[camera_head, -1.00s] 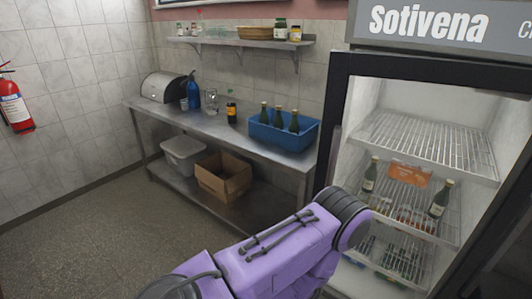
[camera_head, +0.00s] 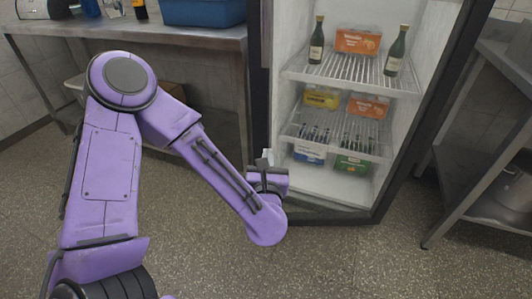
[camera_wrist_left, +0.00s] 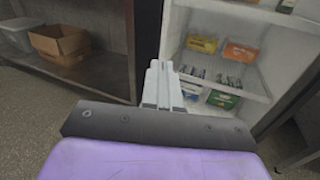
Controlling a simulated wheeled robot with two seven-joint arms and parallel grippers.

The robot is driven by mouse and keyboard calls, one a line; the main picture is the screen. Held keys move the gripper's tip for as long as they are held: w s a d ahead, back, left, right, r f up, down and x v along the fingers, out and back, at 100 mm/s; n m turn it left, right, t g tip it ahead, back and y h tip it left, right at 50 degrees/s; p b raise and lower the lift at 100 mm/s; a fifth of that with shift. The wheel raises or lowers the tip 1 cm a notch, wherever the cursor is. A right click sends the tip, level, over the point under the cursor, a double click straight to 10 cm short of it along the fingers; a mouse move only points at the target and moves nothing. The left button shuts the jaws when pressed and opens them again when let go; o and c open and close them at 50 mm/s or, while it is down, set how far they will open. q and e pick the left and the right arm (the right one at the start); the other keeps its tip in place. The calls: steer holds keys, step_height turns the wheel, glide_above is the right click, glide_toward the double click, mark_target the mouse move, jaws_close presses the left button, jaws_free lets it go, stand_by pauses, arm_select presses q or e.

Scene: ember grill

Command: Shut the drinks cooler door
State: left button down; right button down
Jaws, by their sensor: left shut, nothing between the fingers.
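The drinks cooler (camera_head: 335,190) is tall and lit white inside. Its shelves, bottles and cartons show in the head view. A dark frame (camera_head: 428,110) borders its right side and bottom; I cannot tell whether this is the door or the body, nor how far the door stands open. My left gripper (camera_head: 265,158) is low at the cooler's left front edge, fingers pointing away from me, shut and empty. In the left wrist view the shut fingers (camera_wrist_left: 162,80) overlap the cooler's left edge; contact is unclear. My right gripper is out of view.
A steel table (camera_head: 130,32) with a blue crate (camera_head: 203,10) stands left of the cooler. A cardboard box (camera_wrist_left: 60,42) sits on its lower shelf. Another steel table (camera_head: 490,110) stands at the right. The floor in front is clear.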

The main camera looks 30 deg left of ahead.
mark_target(266, 119)
arm_select(q)
steer(key=shift+n, duration=0.6)
steer(key=x, duration=1.4)
steer(key=shift+s+a+r+p, duration=0.15)
steer(key=shift+a+r+p, duration=0.15)
steer(key=shift+a, duration=0.05)
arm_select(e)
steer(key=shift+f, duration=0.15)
